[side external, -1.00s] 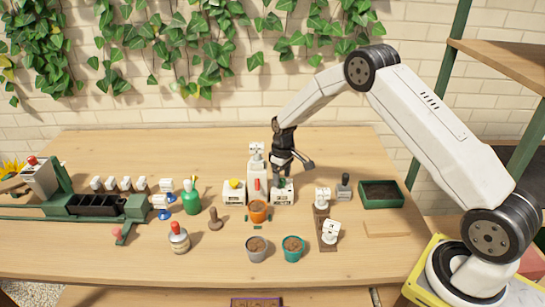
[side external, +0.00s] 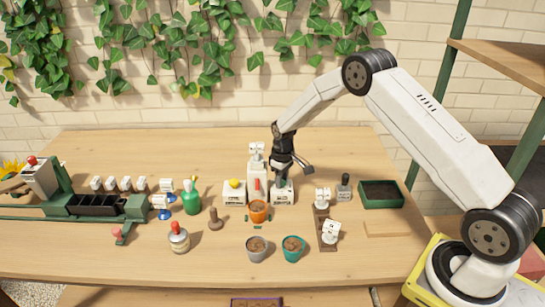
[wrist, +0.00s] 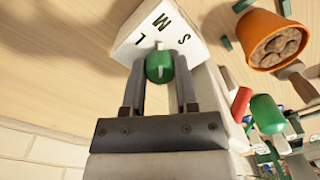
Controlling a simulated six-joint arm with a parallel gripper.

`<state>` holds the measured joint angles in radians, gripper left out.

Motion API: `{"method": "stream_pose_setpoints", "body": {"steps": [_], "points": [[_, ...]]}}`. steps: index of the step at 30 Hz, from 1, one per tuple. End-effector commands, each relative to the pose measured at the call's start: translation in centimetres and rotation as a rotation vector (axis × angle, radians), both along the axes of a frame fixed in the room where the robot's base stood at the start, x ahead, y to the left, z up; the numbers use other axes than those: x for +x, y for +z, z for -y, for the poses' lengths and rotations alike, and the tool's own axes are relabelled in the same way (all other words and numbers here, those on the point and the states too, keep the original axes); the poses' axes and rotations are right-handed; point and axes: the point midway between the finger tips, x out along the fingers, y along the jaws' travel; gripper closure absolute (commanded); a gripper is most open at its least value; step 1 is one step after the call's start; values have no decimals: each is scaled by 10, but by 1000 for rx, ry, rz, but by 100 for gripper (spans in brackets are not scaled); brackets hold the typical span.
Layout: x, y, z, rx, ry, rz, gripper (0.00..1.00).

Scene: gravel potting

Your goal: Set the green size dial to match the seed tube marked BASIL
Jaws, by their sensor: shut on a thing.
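The green size dial (wrist: 160,67) sits on a white box (wrist: 150,38) marked L, M and S in the wrist view. The dial's pale pointer line faces roughly toward the M. My gripper (wrist: 160,78) is shut on the dial, one finger on each side. In the side view my gripper (side external: 283,174) is down on the white box (side external: 283,196), and it hides the dial. I cannot read BASIL on anything in view. Several small white-topped items (side external: 111,184) stand at the left, but I cannot tell whether they are seed tubes.
A white dispenser with a red lever (side external: 257,184) stands directly left of the box. An orange pot (side external: 258,211), a grey pot (side external: 257,249) and a teal pot (side external: 293,248) stand in front. A green bottle (side external: 191,199) is left. A soil tray (side external: 381,196) is right.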

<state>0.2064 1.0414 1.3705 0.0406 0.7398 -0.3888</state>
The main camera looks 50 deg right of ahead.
Motion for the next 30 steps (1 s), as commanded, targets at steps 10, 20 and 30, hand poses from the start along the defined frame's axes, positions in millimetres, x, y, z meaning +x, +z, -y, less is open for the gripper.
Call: {"method": "stream_pose_setpoints", "body": {"steps": [10,20,30], "points": [[0,0,0,1,-119,-1,100],[0,1,0,1,-373,0,100],[0,1,0,1,-646,0,100]]}}
